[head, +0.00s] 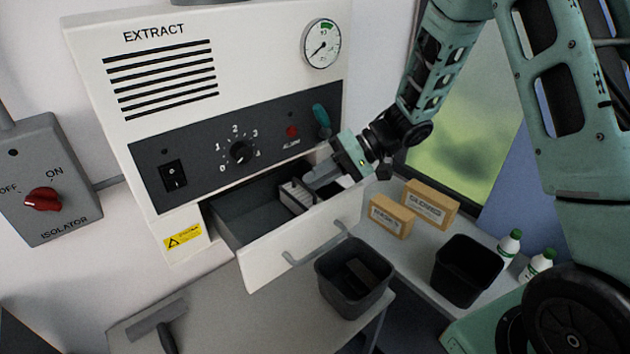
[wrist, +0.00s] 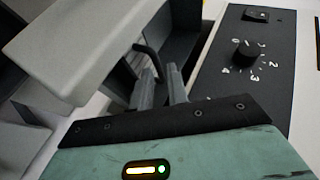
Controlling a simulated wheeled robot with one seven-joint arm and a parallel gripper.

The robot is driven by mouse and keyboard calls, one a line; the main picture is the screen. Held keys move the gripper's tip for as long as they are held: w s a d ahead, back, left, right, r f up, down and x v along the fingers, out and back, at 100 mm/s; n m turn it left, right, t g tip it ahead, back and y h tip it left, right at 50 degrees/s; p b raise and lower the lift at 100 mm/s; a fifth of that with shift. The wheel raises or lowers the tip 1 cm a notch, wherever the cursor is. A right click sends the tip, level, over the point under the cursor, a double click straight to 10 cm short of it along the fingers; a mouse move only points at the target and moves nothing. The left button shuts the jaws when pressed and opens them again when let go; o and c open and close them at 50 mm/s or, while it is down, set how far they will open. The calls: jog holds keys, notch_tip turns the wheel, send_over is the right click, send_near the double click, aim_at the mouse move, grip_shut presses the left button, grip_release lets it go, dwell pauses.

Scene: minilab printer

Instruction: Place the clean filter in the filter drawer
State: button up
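The filter drawer (head: 305,238) is pulled open from the front of the white extractor unit. A pale, ribbed filter (head: 297,194) with dark edges shows inside the drawer's right part. It is partly covered by my gripper, so I cannot tell whether it rests on the drawer floor. My gripper (head: 312,181) reaches into the drawer from the right. In the wrist view its two fingers (wrist: 162,80) stand a small gap apart, beside a dark curved strip (wrist: 150,58). I cannot tell whether they clamp it. The drawer front (wrist: 85,45) lies close on the left there.
A dark bin (head: 343,300) holding a dark flat item stands below the drawer. A black bin (head: 466,272), two cardboard boxes (head: 391,216) (head: 431,205) and white bottles (head: 508,247) stand to the right. The control panel (head: 205,182) is right behind the drawer.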

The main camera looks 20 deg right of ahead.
jog(key=b+v, duration=0.2)
jog(key=v, duration=0.9)
jog(key=w+d+r+m+t+h, duration=0.1)
jog(key=w+d+t+h, duration=0.3)
jog(key=w+t+h, duration=0.35)
jog(key=s+a+f+g+h, duration=0.1)
jog(key=s+f+g+h, duration=0.15)
jog(key=s, duration=0.65)
jog(key=s+f+g+h, duration=0.2)
jog(key=s+f+g, duration=0.15)
jog(key=s, duration=0.55)
jog(key=s+a+f+n+g+b, duration=0.1)
jog(key=s+a+f+n+b, duration=0.1)
jog(key=s+a+f+b, duration=0.1)
jog(key=s+a+f+n+g+b, duration=0.1)
jog(key=s+a+f+n+b, duration=0.2)
jog(key=a, duration=0.7)
jog(key=s+a+f+n+g+y+b, duration=0.1)
jog(key=s+a+f+n+b, duration=0.2)
jog(key=s+a+b, duration=0.3)
jog(key=s, duration=0.2)
jog(key=shift+s+a+f, duration=0.2)
jog(key=shift+s, duration=0.1)
